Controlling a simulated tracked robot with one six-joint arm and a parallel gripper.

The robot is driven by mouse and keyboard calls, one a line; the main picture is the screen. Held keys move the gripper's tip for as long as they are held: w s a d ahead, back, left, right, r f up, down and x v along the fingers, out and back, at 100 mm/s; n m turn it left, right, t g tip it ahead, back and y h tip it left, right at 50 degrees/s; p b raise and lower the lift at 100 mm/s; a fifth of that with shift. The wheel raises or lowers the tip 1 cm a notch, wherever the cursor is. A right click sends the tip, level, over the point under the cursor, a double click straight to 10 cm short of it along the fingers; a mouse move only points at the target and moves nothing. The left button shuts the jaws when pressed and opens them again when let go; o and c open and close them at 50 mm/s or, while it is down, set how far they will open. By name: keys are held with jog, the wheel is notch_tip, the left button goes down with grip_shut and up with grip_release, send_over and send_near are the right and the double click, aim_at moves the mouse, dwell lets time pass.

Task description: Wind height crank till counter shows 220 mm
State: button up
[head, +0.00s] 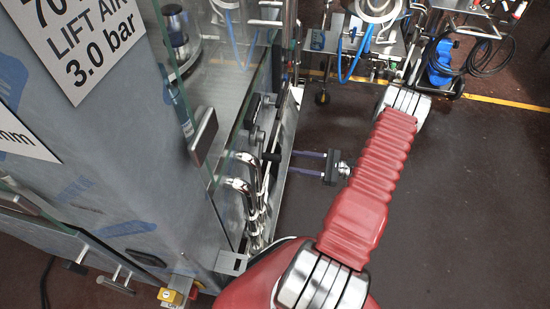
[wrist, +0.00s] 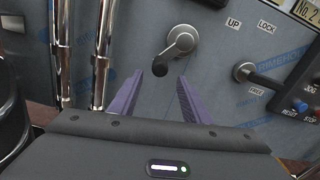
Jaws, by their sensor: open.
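The crank (wrist: 182,42) is a short metal arm on a grey panel in the wrist view, below and left of the UP label. Its dark knob (wrist: 160,80) hangs down and to the left. My gripper (wrist: 167,82) is open, its two purple fingers pointing at the panel on either side of the knob. I cannot tell whether they touch it. In the head view my gripper (head: 294,162) points left toward the machine's side. No counter reading is visible.
A second lever (wrist: 258,78) with a dark knob sits right of the crank between LOCK and FREE. Blue and red buttons are at the wrist view's right. Shiny pipes (wrist: 102,50) stand left. A glass guard (head: 225,90) is close by; open floor (head: 450,210) lies right.

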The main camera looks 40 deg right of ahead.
aim_at(274, 158)
jog(key=x, duration=0.8)
jog(key=shift+w+a, duration=0.3)
jog(key=shift+c, duration=0.3)
grip_shut()
jog(key=shift+d, duration=0.2)
jog(key=shift+a, duration=0.25)
